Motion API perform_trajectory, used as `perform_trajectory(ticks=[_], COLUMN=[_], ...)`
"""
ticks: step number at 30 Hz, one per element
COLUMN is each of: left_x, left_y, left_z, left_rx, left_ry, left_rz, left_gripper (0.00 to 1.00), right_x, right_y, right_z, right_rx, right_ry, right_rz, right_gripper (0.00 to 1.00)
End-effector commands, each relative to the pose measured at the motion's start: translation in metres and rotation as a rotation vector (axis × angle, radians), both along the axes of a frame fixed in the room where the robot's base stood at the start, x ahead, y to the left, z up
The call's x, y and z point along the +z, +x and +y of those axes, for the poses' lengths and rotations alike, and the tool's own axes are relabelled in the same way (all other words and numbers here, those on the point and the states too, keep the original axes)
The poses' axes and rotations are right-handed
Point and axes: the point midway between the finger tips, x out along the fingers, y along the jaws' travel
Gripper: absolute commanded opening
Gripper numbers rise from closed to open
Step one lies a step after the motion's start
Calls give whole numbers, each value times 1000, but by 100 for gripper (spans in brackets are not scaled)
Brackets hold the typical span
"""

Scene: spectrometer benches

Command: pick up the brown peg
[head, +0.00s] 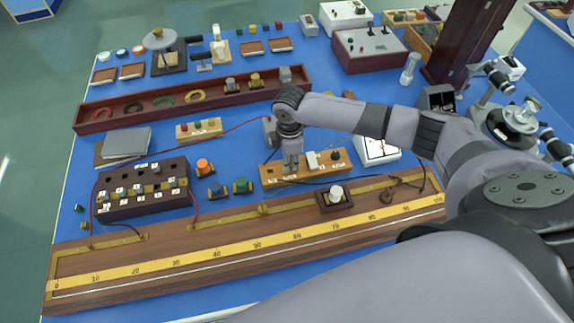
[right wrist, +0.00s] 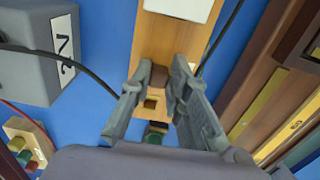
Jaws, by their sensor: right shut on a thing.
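My right gripper (head: 291,164) points down over the left part of a light wooden block (head: 325,168) near the middle of the bench. In the right wrist view my right gripper (right wrist: 160,80) has its fingers closed on the brown peg (right wrist: 158,75), a small dark brown piece. The peg is at the block, beside a square hole in it; I cannot tell whether it is clear of the wood. In the head view the peg is hidden by the fingers. My left gripper is not in view.
A grey box (right wrist: 38,50) and dark cables are close beside the fingers. A long wooden board with a yellow scale (head: 180,258) lies in front. A dark socketed box (head: 145,203) stands left, and a long red-brown tray (head: 130,113) lies behind.

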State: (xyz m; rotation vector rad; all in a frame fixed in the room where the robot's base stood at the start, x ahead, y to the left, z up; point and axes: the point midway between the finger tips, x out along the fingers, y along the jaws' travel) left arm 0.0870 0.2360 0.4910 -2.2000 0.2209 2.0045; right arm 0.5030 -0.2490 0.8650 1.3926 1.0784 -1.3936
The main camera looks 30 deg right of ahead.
Motion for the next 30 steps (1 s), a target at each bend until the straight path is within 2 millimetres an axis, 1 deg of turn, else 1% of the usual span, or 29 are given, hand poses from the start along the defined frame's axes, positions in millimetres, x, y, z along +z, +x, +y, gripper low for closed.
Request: perform_trajectory(ticks=[1, 4, 13, 17, 20, 23, 26, 30], left_x=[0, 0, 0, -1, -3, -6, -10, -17], left_y=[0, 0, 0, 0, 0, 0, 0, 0], left_z=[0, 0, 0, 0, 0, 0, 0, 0], left_rx=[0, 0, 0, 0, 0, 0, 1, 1], left_ry=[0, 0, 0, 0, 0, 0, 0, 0], left_rz=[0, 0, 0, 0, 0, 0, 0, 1], left_gripper=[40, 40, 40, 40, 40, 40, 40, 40], right_x=[0, 0, 1, 8, 19, 37, 62, 104], right_y=[0, 0, 0, 1, 1, 2, 2, 2], right_z=[0, 0, 0, 0, 0, 0, 0, 0], right_rx=[0, 0, 0, 0, 0, 0, 2, 1], right_ry=[0, 0, 0, 1, 1, 2, 0, 2], right_rz=[0, 0, -1, -2, -3, -6, -7, -8], right_gripper=[6, 0, 0, 0, 0, 0, 0, 0])
